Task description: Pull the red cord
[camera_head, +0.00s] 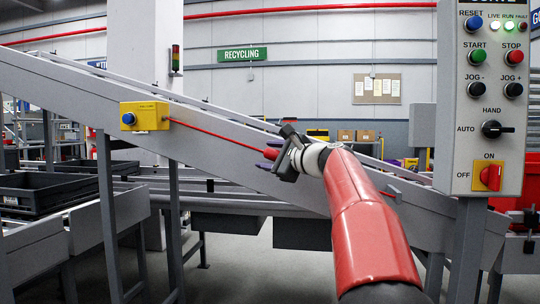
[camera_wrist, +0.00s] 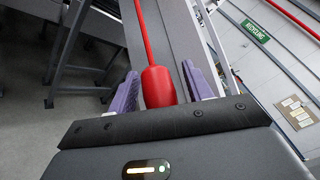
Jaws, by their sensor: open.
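The red cord (camera_head: 217,134) runs from a yellow switch box (camera_head: 145,116) with a blue button, slanting down to the right along the conveyor side. It ends in a thick red handle (camera_head: 270,153) at my gripper (camera_head: 276,151). In the wrist view the cord (camera_wrist: 144,38) comes down from the top into the rounded red handle (camera_wrist: 158,87). The handle lies between the two purple fingers of my gripper (camera_wrist: 160,70). The fingers are open, with a gap showing on both sides of the handle. The handle's near end is hidden behind the gripper body.
The grey sloping conveyor (camera_head: 90,92) lies behind the cord. A control panel (camera_head: 487,100) with buttons and switches stands at the right on a post. Black trays (camera_head: 62,190) sit on a side conveyor at the left.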

